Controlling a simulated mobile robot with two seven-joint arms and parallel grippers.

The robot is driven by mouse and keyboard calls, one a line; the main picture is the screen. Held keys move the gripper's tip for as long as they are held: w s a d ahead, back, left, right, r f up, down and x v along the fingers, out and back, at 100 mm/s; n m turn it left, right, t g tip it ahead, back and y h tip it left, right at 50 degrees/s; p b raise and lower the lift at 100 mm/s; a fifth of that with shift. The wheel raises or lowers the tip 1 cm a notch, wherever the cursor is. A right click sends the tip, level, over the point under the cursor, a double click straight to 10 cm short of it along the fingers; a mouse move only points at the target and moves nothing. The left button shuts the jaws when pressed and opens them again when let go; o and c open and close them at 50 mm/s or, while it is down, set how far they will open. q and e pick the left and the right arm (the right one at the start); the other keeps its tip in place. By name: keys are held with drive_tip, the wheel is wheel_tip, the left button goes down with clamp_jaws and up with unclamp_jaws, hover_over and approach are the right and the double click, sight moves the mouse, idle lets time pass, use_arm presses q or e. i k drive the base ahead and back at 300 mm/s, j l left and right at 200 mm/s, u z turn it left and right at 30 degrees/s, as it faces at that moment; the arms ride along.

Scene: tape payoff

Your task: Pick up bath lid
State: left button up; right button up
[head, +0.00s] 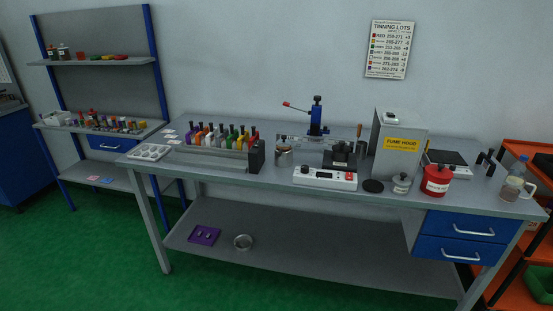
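A flat, dark round disc (373,186), which looks like the bath lid, lies on the front part of the workbench (280,187). It is just right of the white control unit (325,178) and left of a small glass jar (401,183). A dark, block-shaped unit (340,160), perhaps the bath, stands behind the control unit; its opening is too small to make out. Neither of my grippers shows in the head view.
A grey fume hood box (398,143) stands behind the disc. A red labelled pot (437,180) and a clear jug (513,188) stand to its right. The front edge near the disc is clear.

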sight(283, 142)
drive_tip(key=i+j+z, duration=0.15)
drive_tip(key=i+j, duration=0.15)
drive_tip(key=i+j+z, duration=0.15)
drive_tip(key=j, duration=0.3)
drive_tip(key=i+j+z, duration=0.1)
drive_tip(key=i+j, duration=0.25)
drive_tip(key=i+j+z, duration=0.15)
drive_tip(key=j, duration=0.4)
drive_tip(key=i+j+z, duration=0.15)
drive_tip(key=i+j, duration=0.15)
drive_tip(key=j, duration=0.2)
drive_tip(key=i+j+z, duration=0.15)
drive_tip(key=j, duration=0.35)
drive_tip(key=i+j+z, duration=0.15)
drive_tip(key=j, duration=0.4)
drive_tip(key=i+j+z, duration=0.1)
drive_tip(key=j, duration=0.4)
drive_tip(key=i, duration=0.1)
